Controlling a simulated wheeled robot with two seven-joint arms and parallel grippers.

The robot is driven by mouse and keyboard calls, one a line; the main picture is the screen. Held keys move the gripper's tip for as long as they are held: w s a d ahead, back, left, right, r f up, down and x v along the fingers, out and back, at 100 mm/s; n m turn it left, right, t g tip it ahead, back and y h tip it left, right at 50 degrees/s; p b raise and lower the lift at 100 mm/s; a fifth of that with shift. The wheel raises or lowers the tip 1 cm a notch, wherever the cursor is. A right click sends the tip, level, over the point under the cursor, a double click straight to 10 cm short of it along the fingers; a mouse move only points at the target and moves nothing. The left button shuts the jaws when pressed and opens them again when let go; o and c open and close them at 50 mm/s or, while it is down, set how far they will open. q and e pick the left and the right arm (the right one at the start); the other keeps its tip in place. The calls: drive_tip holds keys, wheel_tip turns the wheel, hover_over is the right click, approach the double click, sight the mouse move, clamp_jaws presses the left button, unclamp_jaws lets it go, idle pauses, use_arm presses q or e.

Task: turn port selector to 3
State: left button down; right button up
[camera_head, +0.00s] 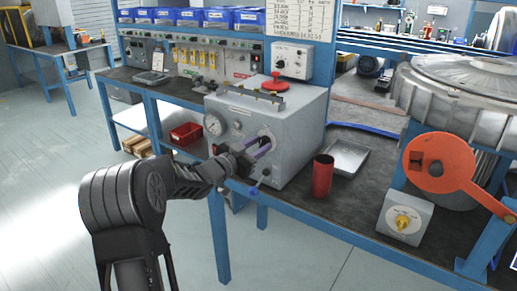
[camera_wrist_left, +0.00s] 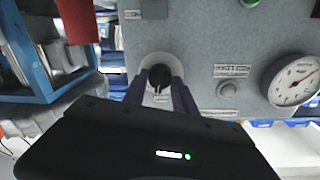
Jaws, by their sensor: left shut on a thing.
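The grey box (camera_head: 290,120) stands on the bench, with a pressure gauge (camera_head: 213,124) on its front; the gauge also shows at the right of the left wrist view (camera_wrist_left: 292,80). In the left wrist view a black selector knob (camera_wrist_left: 159,76) sits on a pale round dial on the panel. My left gripper (camera_head: 264,146) reaches the box front from the left. Its two fingers (camera_wrist_left: 160,86) are shut on the knob, one on each side. The dial's numbers are hidden or too small to read. My right gripper is not in view.
A red cylinder (camera_head: 322,176) and a grey tray (camera_head: 347,157) stand right of the box. A small box with a yellow knob (camera_head: 403,222) and an orange disc (camera_head: 438,163) are farther right. A red bin (camera_head: 186,133) lies to the left. A red handle (camera_head: 275,83) tops the box.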

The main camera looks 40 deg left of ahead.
use_arm(q)
drive_tip(key=m+b, duration=0.3)
drive_tip(key=shift+f+m, duration=0.15)
drive_tip(key=shift+m, duration=0.25)
drive_tip(key=shift+d+m+b, duration=0.1)
drive_tip(key=shift+m+b, duration=1.15)
drive_tip(key=shift+m, duration=0.45)
drive_tip(key=c, duration=1)
unclamp_jaws()
drive_tip(key=shift+s+r, duration=0.1)
drive_tip(key=shift+r, duration=0.1)
drive_tip(key=s, duration=0.7)
drive_tip(key=shift+s+r, duration=0.15)
drive_tip(key=shift+s, duration=0.15)
